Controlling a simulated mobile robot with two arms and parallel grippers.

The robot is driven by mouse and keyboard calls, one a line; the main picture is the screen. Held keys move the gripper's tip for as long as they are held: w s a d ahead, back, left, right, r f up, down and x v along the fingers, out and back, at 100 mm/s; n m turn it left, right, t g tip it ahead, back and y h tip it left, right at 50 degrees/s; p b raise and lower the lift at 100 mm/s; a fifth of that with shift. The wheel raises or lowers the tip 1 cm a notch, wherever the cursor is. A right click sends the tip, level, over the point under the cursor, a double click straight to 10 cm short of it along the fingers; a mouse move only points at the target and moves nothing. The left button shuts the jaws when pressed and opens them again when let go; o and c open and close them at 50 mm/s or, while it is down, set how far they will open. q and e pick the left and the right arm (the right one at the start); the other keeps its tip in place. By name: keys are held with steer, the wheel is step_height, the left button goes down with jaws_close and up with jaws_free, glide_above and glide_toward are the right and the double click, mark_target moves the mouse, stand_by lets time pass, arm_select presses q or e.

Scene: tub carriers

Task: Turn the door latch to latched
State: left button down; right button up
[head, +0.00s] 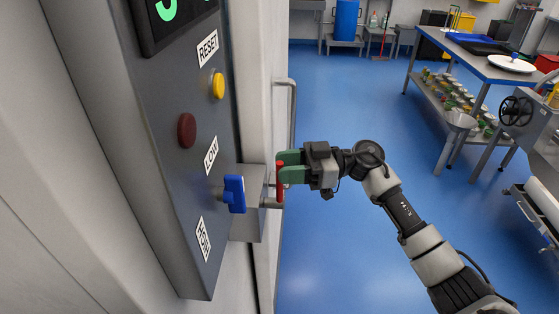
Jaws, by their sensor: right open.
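The door latch has a red handle (280,182) on a grey metal housing (255,222) at the door's edge, in the middle of the head view. The red handle stands roughly upright. My right gripper (282,168) comes in from the right with green fingertips at the upper part of the red handle. Its jaws are open, with the handle at or between the fingertips; I cannot tell whether they touch it. My left gripper is not in view.
A grey control panel (180,100) on the left carries a blue knob (234,194), a yellow button (218,86) and a dark red button (187,130). A vertical door handle (293,110) is behind the latch. A worktable (480,62) stands far right. Blue floor is clear between.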

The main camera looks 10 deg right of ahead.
steer(key=shift+a, duration=0.9)
steer(key=shift+c, duration=0.5)
jaws_close()
